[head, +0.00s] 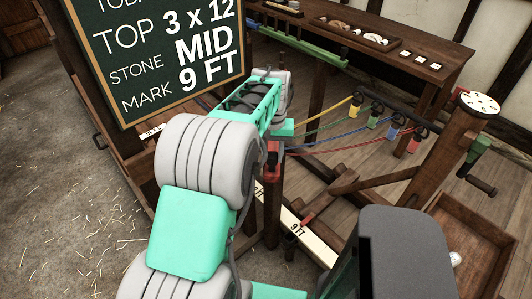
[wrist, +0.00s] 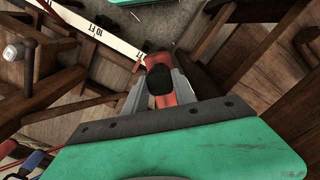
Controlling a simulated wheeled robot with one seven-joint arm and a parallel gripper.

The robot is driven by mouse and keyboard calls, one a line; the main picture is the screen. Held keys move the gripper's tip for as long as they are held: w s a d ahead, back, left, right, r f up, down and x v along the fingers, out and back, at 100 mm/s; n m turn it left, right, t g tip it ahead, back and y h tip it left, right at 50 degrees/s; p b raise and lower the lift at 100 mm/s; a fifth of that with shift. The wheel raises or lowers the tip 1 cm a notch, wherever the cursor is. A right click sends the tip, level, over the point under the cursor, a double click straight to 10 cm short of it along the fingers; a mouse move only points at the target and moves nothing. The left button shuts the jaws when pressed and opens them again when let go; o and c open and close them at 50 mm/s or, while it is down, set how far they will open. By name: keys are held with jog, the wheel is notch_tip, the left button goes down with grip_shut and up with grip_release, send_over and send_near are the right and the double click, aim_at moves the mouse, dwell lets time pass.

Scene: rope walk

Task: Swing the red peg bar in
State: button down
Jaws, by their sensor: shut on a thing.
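The red peg bar (head: 272,163) shows only in part in the head view, below the end of my teal and grey arm. In the wrist view its red end (wrist: 158,62) with a dark knob lies between the two grey fingers of my gripper (wrist: 160,84). The gripper is shut on it. The rest of the bar is hidden behind my arm and gripper, so its full angle cannot be told.
A chalkboard (head: 160,50) stands at the left. A green bar (head: 300,45) shows beyond my arm. Coloured strands run to hooks with bobbins (head: 374,116). A white measuring strip (head: 312,240) lies below. A post with a white dial (head: 480,102) stands right.

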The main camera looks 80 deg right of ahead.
jog(key=shift+s+d, duration=0.1)
jog(key=shift+s, duration=0.05)
jog(key=c, duration=1)
grip_release()
notch_tip(320, 180, up, 8)
jog(key=shift+f+b, duration=0.1)
jog(key=shift+b, duration=0.25)
